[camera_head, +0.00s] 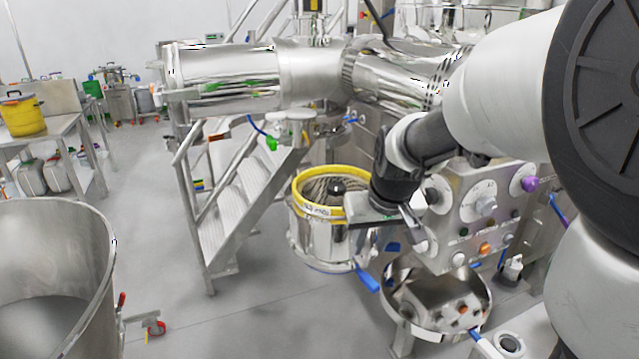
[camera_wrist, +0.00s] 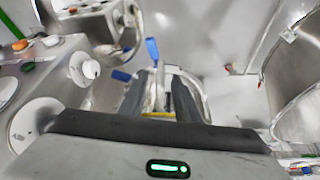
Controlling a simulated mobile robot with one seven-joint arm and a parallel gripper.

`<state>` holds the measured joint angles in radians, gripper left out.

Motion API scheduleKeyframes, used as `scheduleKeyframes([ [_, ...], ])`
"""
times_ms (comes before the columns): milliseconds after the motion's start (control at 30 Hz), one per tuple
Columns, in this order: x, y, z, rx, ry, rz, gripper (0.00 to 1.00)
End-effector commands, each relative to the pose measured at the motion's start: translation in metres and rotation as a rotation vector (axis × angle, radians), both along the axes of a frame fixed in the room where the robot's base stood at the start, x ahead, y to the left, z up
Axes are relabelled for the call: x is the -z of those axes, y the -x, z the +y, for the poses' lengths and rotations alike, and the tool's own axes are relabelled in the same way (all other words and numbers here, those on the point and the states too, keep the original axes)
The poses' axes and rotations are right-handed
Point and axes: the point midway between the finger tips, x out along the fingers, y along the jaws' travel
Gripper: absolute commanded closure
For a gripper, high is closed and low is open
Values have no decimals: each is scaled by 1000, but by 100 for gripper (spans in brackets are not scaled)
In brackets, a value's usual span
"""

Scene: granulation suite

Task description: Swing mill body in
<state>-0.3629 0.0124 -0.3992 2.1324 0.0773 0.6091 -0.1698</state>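The task's mill body is not labelled in these views; I take it to be the round steel vessel (camera_head: 325,236) with a yellow rim (camera_head: 357,209), but I cannot be sure. It stands upright left of the control panel, with a black knob (camera_head: 337,187) showing inside its mouth. My gripper (camera_wrist: 158,100) hangs by the right side of that rim in the head view, where its fingertips are hidden. In the wrist view its two dark fingers stand apart, with pale metal and a bit of yellow visible between them. I see no clear grip on anything.
A steel control panel (camera_head: 480,205) with knobs stands close to the right of my gripper. A round steel pan (camera_head: 397,318) sits low below it.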

Motion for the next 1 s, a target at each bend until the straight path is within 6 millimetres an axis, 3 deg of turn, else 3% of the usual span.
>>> scheduleKeyframes([
  [100,23,-8,0,1,1,4,71],
  [233,37,-15,1,0,0,2,71],
  [667,45,-19,1,1,0,-1,71],
  [833,45,-19,1,0,0,-1,98],
  [1000,45,-19,1,0,0,-1,100],
])
